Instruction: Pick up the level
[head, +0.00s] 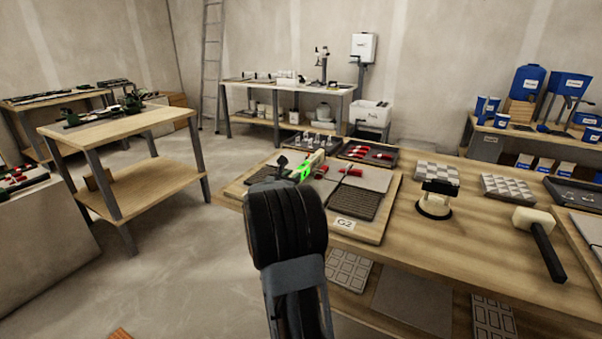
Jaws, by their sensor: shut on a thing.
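The level (316,160) looks like a short pale bar with a bright green part, over the board marked G2 (343,224) on the wooden workbench. My gripper (300,173) is at the level's near left end and shut on it. My dark arm rises from the bottom middle and hides much of the gripper and the fingertips. I cannot tell whether the level still touches the board.
Grey tiles (355,202) and red clips lie on the board. A black tray (368,153) is behind it. Open floor lies left of the bench.

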